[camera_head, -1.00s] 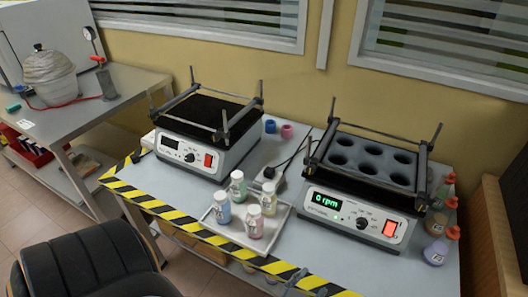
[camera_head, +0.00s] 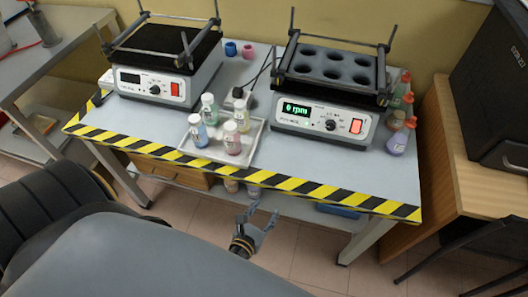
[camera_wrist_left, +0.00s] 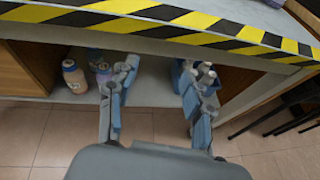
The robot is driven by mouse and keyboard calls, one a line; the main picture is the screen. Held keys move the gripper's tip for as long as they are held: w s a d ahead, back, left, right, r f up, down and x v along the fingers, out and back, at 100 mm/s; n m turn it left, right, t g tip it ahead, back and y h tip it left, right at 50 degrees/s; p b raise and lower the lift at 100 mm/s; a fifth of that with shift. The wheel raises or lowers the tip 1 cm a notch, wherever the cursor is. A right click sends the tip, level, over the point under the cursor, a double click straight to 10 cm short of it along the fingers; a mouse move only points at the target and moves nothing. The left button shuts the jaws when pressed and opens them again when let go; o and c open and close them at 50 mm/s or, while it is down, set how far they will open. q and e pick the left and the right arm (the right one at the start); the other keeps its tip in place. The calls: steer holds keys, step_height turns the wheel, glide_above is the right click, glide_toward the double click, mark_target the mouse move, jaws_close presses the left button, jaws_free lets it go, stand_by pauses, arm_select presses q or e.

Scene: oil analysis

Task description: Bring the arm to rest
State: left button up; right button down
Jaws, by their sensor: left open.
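My left gripper (camera_head: 258,222) is in front of the table's striped front edge in the head view, below the tabletop. It is open and empty, with its two fingers apart. The left wrist view shows the same open fingers (camera_wrist_left: 158,88) pointing at the shelf under the table, with nothing between them. A large grey part of my arm fills the lower left of the head view. My right gripper is not in view.
The table (camera_head: 290,165) has a yellow-and-black edge (camera_head: 130,145). It carries a dark shaker (camera_head: 150,80), a lit shaker reading 0 rpm (camera_head: 320,120), a tray (camera_head: 247,152) with several bottles, and flasks (camera_head: 398,140). Bottles (camera_wrist_left: 75,78) stand on the lower shelf. A wooden desk (camera_head: 440,150) is right.

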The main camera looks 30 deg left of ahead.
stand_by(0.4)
arm_select(q)
steer(key=s+a+f+n+g, duration=0.2)
steer(key=s+f+n, duration=0.15)
steer(key=f, duration=0.25)
steer(key=s+a+f+n+g+y, duration=0.1)
steer(key=s+a+f+n+g, duration=0.15)
steer(key=f+n, duration=0.35)
steer(key=s+a+f+n+g, duration=0.2)
steer(key=s+f+n+g, duration=0.1)
steer(key=f, duration=0.4)
steer(key=s+d+f+n+g+h, duration=0.1)
steer(key=s+f+n+g, duration=0.1)
steer(key=s+f+n, duration=0.4)
steer(key=s+d+f+n+g+h, duration=0.1)
steer(key=s+f+n, duration=0.5)
steer(key=s+n, duration=0.8)
steer(key=shift+d+g+h, duration=0.4)
steer(key=shift+d+g, duration=0.2)
steer(key=shift+g, duration=0.65)
